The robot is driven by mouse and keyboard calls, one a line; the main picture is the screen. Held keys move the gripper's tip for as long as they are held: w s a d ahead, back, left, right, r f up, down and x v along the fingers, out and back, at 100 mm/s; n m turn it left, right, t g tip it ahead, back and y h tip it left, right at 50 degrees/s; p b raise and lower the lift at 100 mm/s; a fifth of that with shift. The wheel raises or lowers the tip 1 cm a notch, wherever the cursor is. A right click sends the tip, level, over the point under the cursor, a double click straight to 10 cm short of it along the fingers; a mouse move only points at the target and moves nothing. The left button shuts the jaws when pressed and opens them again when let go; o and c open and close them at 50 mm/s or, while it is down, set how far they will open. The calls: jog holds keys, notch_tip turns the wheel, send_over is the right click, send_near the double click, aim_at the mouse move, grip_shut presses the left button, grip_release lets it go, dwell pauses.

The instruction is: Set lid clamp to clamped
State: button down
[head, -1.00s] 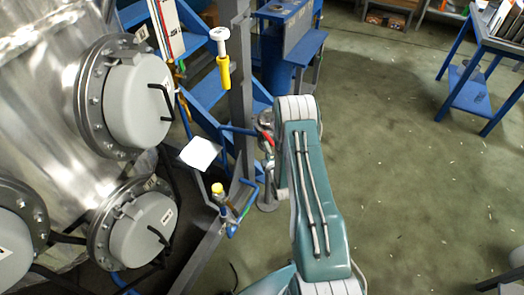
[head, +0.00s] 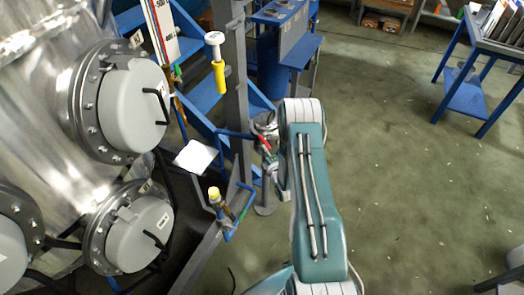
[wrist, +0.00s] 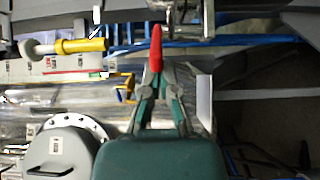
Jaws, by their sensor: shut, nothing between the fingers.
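A red handle (wrist: 156,47) stands just beyond my fingertips in the wrist view, lined up with them. It looks like the lid clamp's lever, but its body is too small and hidden to read whether it is clamped. In the head view the red handle (head: 264,145) shows beside a silver fitting (head: 264,122), left of my arm. My gripper (wrist: 157,76) is shut and empty, its fingertips at the lower end of the red handle; whether they touch it I cannot tell. In the head view my gripper (head: 271,168) is partly hidden by my arm.
Grey round lids (head: 133,103) on a shiny vessel fill the left. A grey post (head: 232,85) and a blue pipe (head: 236,134) stand close to my gripper. A yellow-and-white handle (head: 218,70) is left of the post. Open floor (head: 400,190) lies to the right.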

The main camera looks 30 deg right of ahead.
jog(key=shift+d, duration=1.55)
